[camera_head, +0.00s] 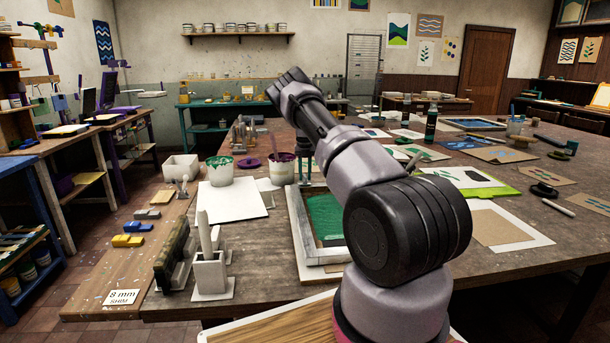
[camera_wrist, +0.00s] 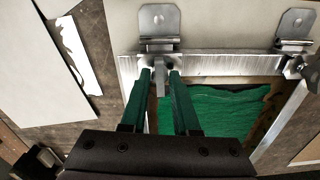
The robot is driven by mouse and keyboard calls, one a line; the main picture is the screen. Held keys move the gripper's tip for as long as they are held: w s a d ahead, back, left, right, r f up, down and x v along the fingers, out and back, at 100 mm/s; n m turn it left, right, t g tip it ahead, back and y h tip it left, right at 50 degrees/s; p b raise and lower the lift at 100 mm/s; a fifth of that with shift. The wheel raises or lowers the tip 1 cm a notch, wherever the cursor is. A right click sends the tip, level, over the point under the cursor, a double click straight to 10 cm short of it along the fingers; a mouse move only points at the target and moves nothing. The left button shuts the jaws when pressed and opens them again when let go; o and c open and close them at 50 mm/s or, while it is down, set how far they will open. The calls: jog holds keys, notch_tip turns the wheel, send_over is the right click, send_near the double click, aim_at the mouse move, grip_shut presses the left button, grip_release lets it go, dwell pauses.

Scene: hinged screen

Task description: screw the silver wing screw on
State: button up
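In the wrist view my gripper (camera_wrist: 160,76) reaches with two green fingers over the left hinge clamp (camera_wrist: 160,22) of the screen frame. A narrow silver-grey piece (camera_wrist: 160,84), possibly the wing screw seen edge-on, lies between the fingertips. Whether the fingers touch it is unclear. The screen frame (camera_wrist: 215,64) borders a green inked area (camera_wrist: 215,110). In the head view the fingers (camera_head: 303,172) are small at the frame's far end, partly behind my arm.
Two paint tubs, one green (camera_head: 220,170) and one purple-rimmed (camera_head: 282,168), stand left of the frame. A white sheet (camera_head: 232,200) lies nearby. A grey holder (camera_head: 210,270) stands at the front left. Papers and a green-edged sheet (camera_head: 468,182) lie on the right of the table.

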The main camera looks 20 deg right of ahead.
jog(key=shift+o, duration=1.4)
jog(key=shift+r, duration=0.1)
jog(key=shift+r, duration=0.1)
jog(key=shift+r, duration=1.6)
